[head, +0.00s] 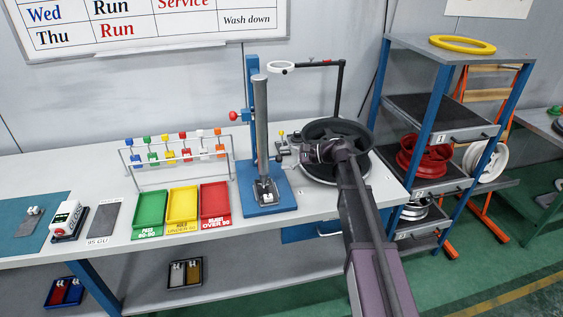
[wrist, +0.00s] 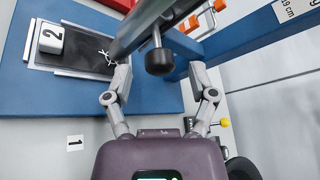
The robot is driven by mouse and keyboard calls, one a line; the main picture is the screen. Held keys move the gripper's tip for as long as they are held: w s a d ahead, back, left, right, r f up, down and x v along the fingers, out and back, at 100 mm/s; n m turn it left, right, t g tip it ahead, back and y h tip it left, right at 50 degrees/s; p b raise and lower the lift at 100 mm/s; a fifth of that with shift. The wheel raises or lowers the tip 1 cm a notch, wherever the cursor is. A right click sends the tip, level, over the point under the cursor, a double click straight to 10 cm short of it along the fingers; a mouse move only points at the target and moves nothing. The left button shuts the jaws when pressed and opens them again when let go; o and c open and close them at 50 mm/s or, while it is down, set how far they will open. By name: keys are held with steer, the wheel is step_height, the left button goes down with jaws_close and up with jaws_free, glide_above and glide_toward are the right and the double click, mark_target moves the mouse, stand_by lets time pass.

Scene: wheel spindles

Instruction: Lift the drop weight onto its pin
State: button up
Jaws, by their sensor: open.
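The impact stand has a grey upright tube (head: 261,125) beside a blue column (head: 251,85), on a blue base (head: 268,208). In the wrist view a black knob (wrist: 160,62) on a short stem sticks out from the grey tube (wrist: 145,22); it looks like the drop weight's handle. The weight's body is not visible. My gripper (head: 284,150) is beside the tube, on its right. In the wrist view my gripper (wrist: 158,82) is open, its fingers either side of the knob, with no clear contact. A red knob (head: 233,116) on the column's left may be the pin.
A block marked 2 (wrist: 50,38) sits on a black plate on the base. Green (head: 150,213), yellow (head: 183,208) and red trays (head: 215,203) lie left of the stand. A dark wheel (head: 335,150) lies to the right, under my arm. A shelf rack (head: 440,100) stands further right.

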steer(key=shift+x, duration=1)
jaws_close()
